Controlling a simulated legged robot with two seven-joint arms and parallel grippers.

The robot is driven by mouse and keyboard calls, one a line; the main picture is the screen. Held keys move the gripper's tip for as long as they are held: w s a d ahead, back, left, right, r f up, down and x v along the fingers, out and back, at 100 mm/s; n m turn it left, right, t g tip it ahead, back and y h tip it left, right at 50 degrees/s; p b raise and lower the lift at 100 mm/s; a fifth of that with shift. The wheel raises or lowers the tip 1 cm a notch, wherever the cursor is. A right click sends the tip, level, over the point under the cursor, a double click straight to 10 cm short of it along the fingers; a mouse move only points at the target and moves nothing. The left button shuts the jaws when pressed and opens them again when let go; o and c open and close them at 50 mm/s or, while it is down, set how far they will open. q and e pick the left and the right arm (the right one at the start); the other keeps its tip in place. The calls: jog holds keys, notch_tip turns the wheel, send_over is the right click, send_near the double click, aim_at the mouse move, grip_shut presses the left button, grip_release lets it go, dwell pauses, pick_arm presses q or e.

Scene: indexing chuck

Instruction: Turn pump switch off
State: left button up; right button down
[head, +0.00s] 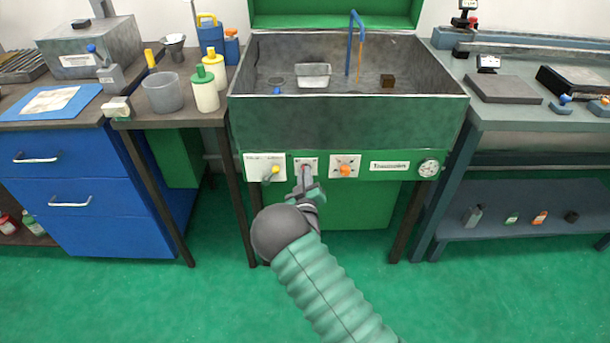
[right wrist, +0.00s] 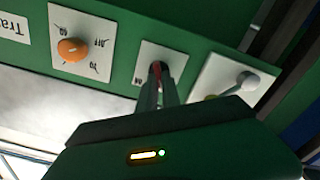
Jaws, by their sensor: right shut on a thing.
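The front panel of the green wash station carries three control plates. The middle plate (head: 306,164) has a small red switch (right wrist: 157,72), which I take as the pump switch. My right gripper (head: 304,178) reaches up to it from below and covers most of it in the head view. In the right wrist view the fingers (right wrist: 158,88) are closed around the red switch, with the plate just behind them. Its exact position is hidden by the fingers. My left gripper is not in view.
A gauge (head: 428,168) is at the panel's right end. The grey basin (head: 350,110) is above. Table legs flank the station.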

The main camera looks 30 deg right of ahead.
jog(key=shift+a+f, duration=0.1)
jog(key=c, duration=1.5)
grip_release()
jog(key=shift+c, duration=0.2)
jog(key=p+v, duration=0.3)
jog(key=v, duration=1.4)
jog(key=shift+p, duration=0.3)
